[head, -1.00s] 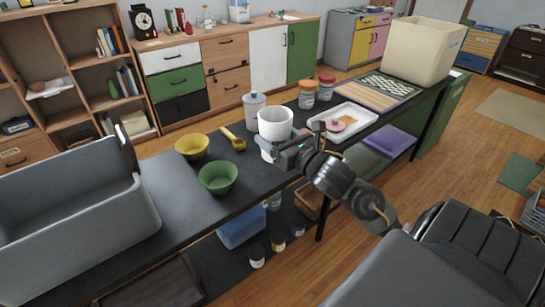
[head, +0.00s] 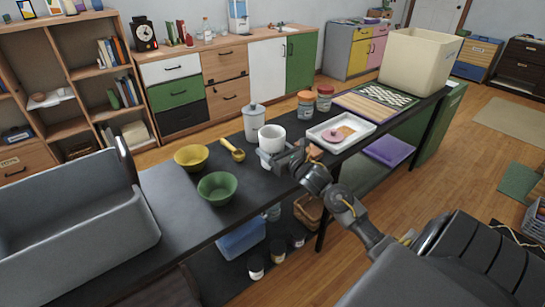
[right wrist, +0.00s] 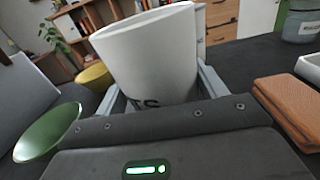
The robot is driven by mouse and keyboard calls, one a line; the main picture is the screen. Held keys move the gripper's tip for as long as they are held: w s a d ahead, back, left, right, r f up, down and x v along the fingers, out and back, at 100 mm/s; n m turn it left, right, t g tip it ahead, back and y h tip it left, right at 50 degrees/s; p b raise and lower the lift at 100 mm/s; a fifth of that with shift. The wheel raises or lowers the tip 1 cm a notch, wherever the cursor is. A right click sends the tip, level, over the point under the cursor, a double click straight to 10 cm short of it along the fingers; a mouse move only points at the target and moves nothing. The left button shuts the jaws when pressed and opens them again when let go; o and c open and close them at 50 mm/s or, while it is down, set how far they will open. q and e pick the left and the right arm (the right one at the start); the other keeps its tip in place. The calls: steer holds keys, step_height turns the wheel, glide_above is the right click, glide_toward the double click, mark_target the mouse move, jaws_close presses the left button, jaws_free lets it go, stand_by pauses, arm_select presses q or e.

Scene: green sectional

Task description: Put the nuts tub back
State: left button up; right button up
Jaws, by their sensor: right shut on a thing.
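My right gripper (head: 277,155) is shut on the white nuts tub (head: 272,137) over the black table. In the right wrist view the tub (right wrist: 150,55) stands between the two fingers, slightly tilted in the picture, with the dark letters "TS" showing low on its side. The rest of the lettering is hidden. The tub's base is hidden by the gripper, so I cannot tell whether it touches the tabletop. My left gripper is not in view.
A lidded grey canister (head: 254,122) stands just behind the tub. A yellow bowl (head: 191,157), a green bowl (head: 217,188) and a yellow scoop (head: 232,149) are to its left. Jars (head: 305,105) and a white tray (head: 359,128) are to its right. A grey bin (head: 75,245) fills the left end.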

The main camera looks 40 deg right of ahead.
steer(key=shift+f, duration=1.4)
steer(key=o, duration=1.2)
steer(key=shift+a, duration=0.1)
steer(key=shift+r, duration=0.2)
steer(key=s, duration=0.3)
steer(key=shift+f, duration=0.15)
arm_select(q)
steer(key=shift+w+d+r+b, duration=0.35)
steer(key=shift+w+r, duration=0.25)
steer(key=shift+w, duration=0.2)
arm_select(e)
steer(key=s, duration=0.9)
steer(key=shift+a, duration=0.1)
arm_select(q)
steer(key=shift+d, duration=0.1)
